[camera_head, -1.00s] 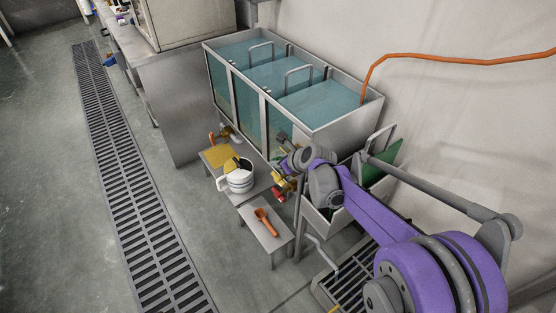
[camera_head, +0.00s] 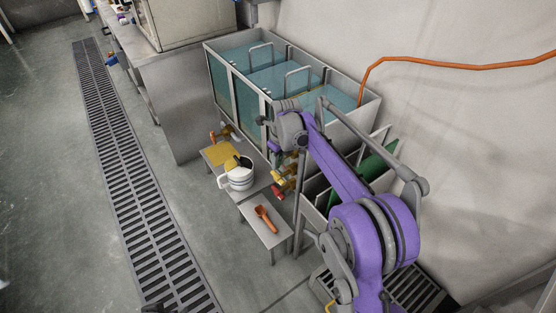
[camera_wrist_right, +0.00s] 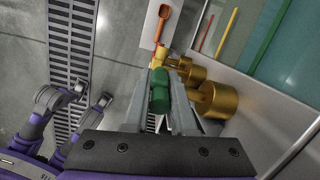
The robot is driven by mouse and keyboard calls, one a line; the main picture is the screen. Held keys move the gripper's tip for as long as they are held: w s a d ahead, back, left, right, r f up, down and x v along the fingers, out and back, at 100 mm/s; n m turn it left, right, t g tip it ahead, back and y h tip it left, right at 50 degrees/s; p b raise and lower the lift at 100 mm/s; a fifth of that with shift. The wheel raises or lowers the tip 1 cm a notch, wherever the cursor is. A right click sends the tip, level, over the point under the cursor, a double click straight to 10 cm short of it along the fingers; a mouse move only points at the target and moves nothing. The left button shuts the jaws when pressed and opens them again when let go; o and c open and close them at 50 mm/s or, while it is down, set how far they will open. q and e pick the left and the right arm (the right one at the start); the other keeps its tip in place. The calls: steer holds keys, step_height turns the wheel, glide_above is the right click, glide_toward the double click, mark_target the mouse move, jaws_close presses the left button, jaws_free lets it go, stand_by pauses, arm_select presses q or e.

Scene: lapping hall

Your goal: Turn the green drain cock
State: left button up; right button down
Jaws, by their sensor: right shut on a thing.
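The green drain cock (camera_wrist_right: 159,92) shows in the right wrist view as a rounded green handle between the fingers of my right gripper (camera_wrist_right: 165,76). The gripper is shut on it. A yellow cock (camera_wrist_right: 160,56) lies just beyond the fingertips, and brass fittings (camera_wrist_right: 217,100) stand to the right. In the head view my right wrist reaches the lower front of the glass tank (camera_head: 222,82) and hides the green cock and the fingers. A red cock handle (camera_head: 278,192) shows below the wrist.
A low bench holds a white jug (camera_head: 238,177) with a dark opening. An orange ladle (camera_head: 265,218) lies on a small stool (camera_head: 271,238) in front. A sink-like trough with a green board (camera_head: 377,163) stands right of the tank. Floor around the drain grating (camera_head: 135,190) is clear.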

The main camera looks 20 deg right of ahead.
stand_by(0.5)
steer(key=c, duration=0.8)
jaws_free()
steer(key=shift+o, duration=0.2)
steer(key=shift+r, duration=0.1)
steer(key=r, duration=0.3)
steer(key=s+r+p, duration=0.1)
steer(key=r, duration=0.3)
steer(key=r+p, duration=0.1)
steer(key=r, duration=0.2)
steer(key=shift+s+d+r, duration=0.15)
steer(key=shift+d+r, duration=0.1)
steer(key=shift+r, duration=0.05)
